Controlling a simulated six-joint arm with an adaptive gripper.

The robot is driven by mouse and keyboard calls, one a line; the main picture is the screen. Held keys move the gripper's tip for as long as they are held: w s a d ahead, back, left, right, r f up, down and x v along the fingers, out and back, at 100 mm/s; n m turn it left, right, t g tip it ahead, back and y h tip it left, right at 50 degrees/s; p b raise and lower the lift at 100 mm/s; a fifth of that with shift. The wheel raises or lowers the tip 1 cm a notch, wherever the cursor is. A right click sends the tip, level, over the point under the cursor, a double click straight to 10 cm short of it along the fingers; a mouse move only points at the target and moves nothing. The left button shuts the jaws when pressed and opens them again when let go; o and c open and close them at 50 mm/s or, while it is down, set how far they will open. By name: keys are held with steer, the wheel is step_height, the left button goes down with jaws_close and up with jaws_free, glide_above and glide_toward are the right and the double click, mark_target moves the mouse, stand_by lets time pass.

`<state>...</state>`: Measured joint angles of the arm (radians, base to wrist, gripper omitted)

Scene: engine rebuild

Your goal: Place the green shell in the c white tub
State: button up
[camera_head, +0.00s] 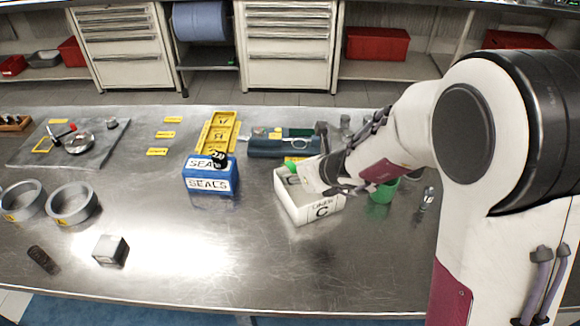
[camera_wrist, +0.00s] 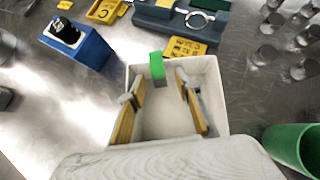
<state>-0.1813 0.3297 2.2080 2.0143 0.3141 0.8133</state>
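The white tub marked C (camera_head: 312,212) stands on the steel bench near the middle. The green shell (camera_wrist: 157,67) is at the tub's far wall in the wrist view, its upper part above the rim and its lower part inside the opening. Its top also shows in the head view (camera_head: 291,168). In the wrist view, my gripper (camera_wrist: 156,84) is over the tub (camera_wrist: 214,85) with its two yellow-sided fingers spread apart. The shell is beyond and between the fingertips, with visible gaps. I cannot tell whether the shell touches the tub floor.
A blue SEALS box (camera_head: 210,178) stands left of the tub, and a green cup (camera_head: 383,191) stands right of it. A yellow tray (camera_head: 217,132) and a teal fixture (camera_head: 283,147) are behind. Grey rings (camera_head: 72,205) are at left. The front bench is mostly clear.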

jaws_close()
steer(key=shift+r, duration=0.25)
step_height(320, 180, up, 9)
steer(key=shift+r, duration=0.2)
stand_by(1.4)
stand_by(0.6)
